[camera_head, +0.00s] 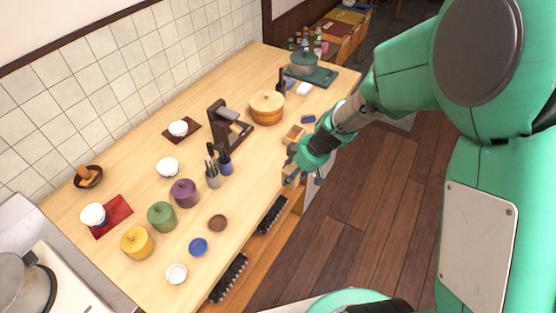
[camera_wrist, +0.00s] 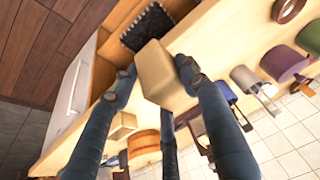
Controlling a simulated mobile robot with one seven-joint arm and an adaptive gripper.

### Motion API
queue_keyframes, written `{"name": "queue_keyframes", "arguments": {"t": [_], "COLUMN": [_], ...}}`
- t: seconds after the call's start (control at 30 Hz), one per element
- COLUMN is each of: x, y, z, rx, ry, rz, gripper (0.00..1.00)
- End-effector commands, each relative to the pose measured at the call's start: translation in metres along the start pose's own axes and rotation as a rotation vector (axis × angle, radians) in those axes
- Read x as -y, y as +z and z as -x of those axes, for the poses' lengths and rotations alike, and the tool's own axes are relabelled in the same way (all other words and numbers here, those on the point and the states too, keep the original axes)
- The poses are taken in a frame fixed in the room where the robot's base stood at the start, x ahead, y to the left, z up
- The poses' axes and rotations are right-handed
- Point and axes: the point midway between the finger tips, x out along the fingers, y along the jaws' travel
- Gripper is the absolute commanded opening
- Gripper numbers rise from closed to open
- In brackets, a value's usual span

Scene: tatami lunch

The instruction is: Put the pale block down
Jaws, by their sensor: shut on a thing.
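My gripper (camera_head: 303,168) is at the counter's front edge, below the wrist in the head view. In the wrist view, my gripper (camera_wrist: 157,72) is shut on the pale block (camera_wrist: 164,80), a beige block held tilted between the two fingers. In the head view, only a small part of the pale block (camera_head: 291,181) shows beside the fingers. I cannot tell its exact height over the counter edge. A small open wooden box (camera_head: 293,133) sits on the wooden counter (camera_head: 148,197) just behind the gripper.
A lidded wooden tub (camera_head: 267,107), a dark stand (camera_head: 228,128) and utensil holders (camera_head: 213,177) stand behind the gripper. Purple (camera_head: 184,192), green (camera_head: 161,215) and yellow (camera_head: 137,242) pots stand left. Black racks (camera_head: 272,215) sit below the front edge. Bare counter lies left of the gripper.

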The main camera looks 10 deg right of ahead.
Motion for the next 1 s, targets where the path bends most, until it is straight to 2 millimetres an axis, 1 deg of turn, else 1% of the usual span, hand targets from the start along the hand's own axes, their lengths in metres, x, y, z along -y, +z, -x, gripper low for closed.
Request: {"name": "queue_keyframes", "arguments": {"t": [0.27,0.47,0.57,1.0], "x": [-0.001,-0.007,-0.014,-0.056], "y": [-0.001,-0.007,-0.013,-0.050], "z": [0.000,-0.003,-0.007,-0.029], "rx": [0.000,0.000,0.001,0.001], "ry": [0.000,0.000,-0.001,-0.001], "rz": [0.000,0.001,0.001,0.001], "gripper": [0.16,0.16,0.16,0.16]}}
